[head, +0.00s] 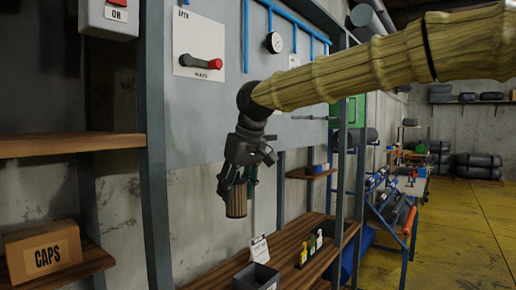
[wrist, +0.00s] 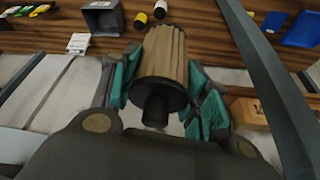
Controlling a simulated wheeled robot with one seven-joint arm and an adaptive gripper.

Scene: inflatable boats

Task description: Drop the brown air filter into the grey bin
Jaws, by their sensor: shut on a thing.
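My gripper (head: 236,180) points down in front of the wall panel in the head view. It is shut on the brown air filter (head: 236,203), whose lower end hangs below the fingers. In the wrist view the filter (wrist: 168,55) is pleated and brown with a dark cap and stub, between the teal pads of my gripper (wrist: 163,88). The grey bin (head: 257,277) sits on the wooden bench at the bottom of the head view, below and a little right of the filter. It also shows in the wrist view (wrist: 102,17), apart from the filter.
A white card (head: 259,249) stands behind the bin. Small yellow, white and black items (head: 311,247) stand on the bench to its right. A grey upright post (head: 155,150) and a shelf with a CAPS box (head: 43,253) are at left. Yellow floor (head: 462,225) is open at right.

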